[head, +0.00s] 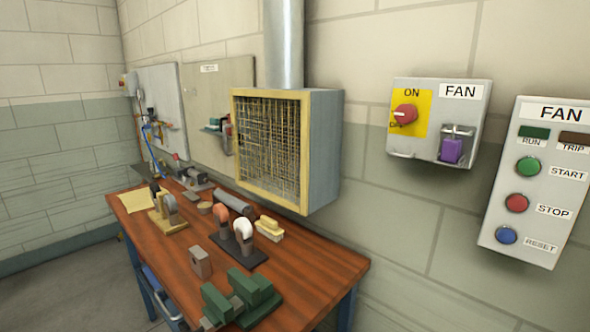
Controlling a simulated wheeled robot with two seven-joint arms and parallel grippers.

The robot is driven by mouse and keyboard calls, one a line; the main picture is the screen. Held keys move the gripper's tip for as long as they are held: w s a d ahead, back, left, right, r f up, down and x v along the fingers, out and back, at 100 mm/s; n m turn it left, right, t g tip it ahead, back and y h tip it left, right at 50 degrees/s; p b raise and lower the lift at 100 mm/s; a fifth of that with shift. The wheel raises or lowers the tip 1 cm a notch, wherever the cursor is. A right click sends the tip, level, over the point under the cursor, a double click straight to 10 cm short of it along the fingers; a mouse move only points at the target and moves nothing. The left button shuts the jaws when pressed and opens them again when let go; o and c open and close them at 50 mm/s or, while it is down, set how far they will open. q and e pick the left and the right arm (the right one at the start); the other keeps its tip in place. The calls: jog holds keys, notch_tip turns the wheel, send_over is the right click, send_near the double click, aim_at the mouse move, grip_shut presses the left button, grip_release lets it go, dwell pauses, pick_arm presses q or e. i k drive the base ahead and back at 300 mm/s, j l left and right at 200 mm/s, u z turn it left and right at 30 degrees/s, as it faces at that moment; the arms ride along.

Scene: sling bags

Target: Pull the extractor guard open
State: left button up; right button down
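The extractor guard (268,150) is a yellow-framed wire mesh on the front of a grey extractor box (322,150) on the wall above the bench. The guard sits against the box front, and I see no clear gap along its frame. A handle on it cannot be made out. A round metal duct (284,45) rises from the top of the box. Neither of my grippers is in view.
A wooden bench (325,268) below holds a green vise (242,295), a dark stand with two rounded knobs (240,245) and small tools. Right of the extractor are a fan switch box (437,122) with a purple padlock (452,150) and a fan button panel (533,185).

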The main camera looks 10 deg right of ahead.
aim_at(304, 97)
jog(key=i+j+z, duration=0.25)
jog(key=j+z, duration=0.15)
jog(key=j, duration=0.2)
jog(key=i+j+z, duration=0.15)
jog(key=j+z, duration=0.3)
jog(key=j, duration=0.2)
jog(key=j+z, duration=0.4)
jog(key=j, duration=0.3)
jog(key=j+z, duration=0.45)
jog(key=j, duration=0.25)
jog(key=k+j+z, duration=0.25)
jog(key=j+z, duration=0.15)
jog(key=j, duration=0.25)
